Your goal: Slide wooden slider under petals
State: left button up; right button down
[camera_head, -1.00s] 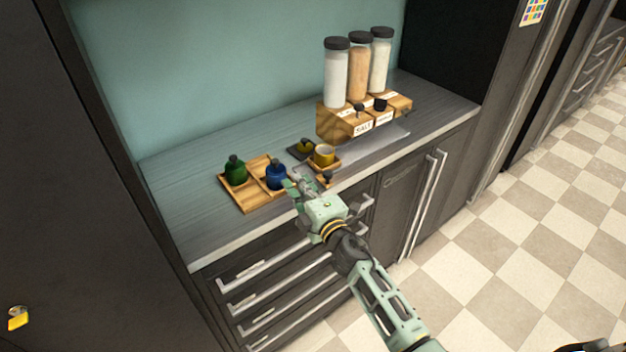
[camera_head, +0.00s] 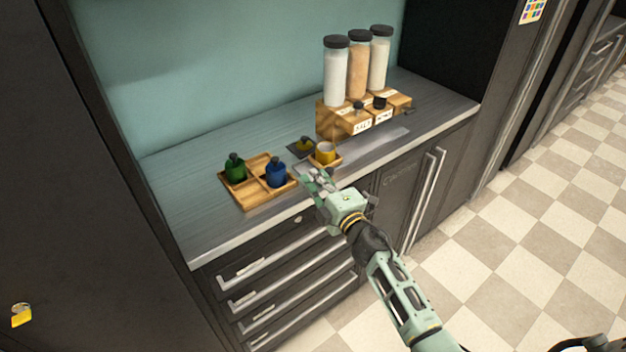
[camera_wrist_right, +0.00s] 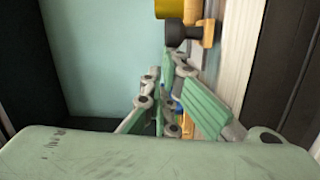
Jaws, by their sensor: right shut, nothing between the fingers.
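A small wooden piece (camera_head: 339,163) under a yellow cup (camera_head: 325,151) sits near the counter's front edge; it seems to be the slider. In the right wrist view, the wooden piece (camera_wrist_right: 209,33) carries a dark knob (camera_wrist_right: 183,34), with the yellow cup (camera_wrist_right: 168,8) beyond. My right gripper (camera_head: 309,171) is shut and empty, just in front and left of the wooden piece. In the wrist view its fingertips (camera_wrist_right: 170,62) are close to the knob; contact cannot be told. I cannot make out petals. My left gripper is not in view.
A wooden tray (camera_head: 248,205) with a green bottle (camera_head: 235,168) and a blue bottle (camera_head: 276,173) stands left of my gripper. A dark square plate (camera_head: 297,153) lies behind. A wooden box (camera_head: 330,123) with tall jars (camera_head: 335,75) stands at back right. The counter's left is clear.

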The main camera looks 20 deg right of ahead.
jog(key=w+d+b, duration=0.2)
jog(key=d, duration=0.3)
jog(key=w+d+b, duration=0.2)
jog(key=d, duration=0.4)
jog(key=w+d+b, duration=0.2)
jog(key=d, duration=0.4)
jog(key=shift+w+d+f, duration=0.1)
jog(key=shift+f, duration=0.05)
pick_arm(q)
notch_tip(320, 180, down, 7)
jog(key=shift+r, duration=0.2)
pick_arm(e)
jog(key=shift+w+d, duration=0.3)
jog(key=shift+d, duration=0.55)
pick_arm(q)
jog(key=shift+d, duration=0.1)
